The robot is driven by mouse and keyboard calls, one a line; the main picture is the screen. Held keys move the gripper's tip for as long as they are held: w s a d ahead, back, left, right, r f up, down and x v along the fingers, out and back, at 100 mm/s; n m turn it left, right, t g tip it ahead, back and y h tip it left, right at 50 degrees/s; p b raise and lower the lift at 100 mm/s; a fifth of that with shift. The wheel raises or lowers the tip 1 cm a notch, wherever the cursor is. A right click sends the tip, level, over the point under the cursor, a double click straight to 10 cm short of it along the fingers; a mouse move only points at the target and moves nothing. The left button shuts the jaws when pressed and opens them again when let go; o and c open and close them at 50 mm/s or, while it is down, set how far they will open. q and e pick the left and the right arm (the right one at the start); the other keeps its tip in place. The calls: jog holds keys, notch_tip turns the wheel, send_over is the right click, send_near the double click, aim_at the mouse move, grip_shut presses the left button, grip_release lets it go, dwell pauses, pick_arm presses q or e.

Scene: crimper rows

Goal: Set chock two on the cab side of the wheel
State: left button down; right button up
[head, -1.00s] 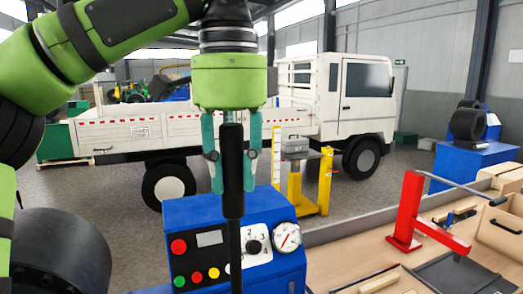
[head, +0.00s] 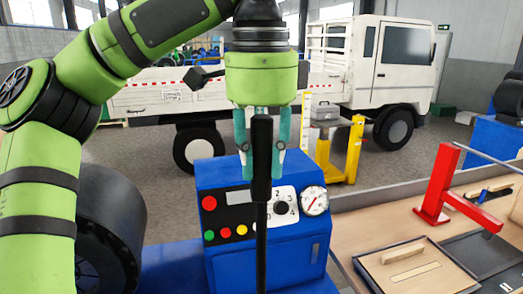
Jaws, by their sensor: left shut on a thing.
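My left gripper (head: 262,160) points down in the middle of the head view, with teal fingers shut on the black grip (head: 262,190) of an upright rod (head: 261,250). The rod's lower end is out of frame. The white truck (head: 190,100) stands behind, its cab (head: 390,65) at the right. Its rear wheel (head: 197,150) is left of the gripper and its front wheel (head: 395,128) is under the cab. I cannot make out a chock at either wheel. My right gripper is not in view.
A blue control box (head: 230,235) with buttons and a gauge (head: 314,201) stands behind the rod. A yellow stand (head: 354,150) is between box and truck. A red press (head: 437,185) stands on the wooden bench (head: 350,225) at right. Grey floor (head: 160,215) shows left of the box.

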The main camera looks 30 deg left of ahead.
pick_arm(q)
jog(key=c, duration=1)
grip_release()
jog(key=shift+s, duration=0.1)
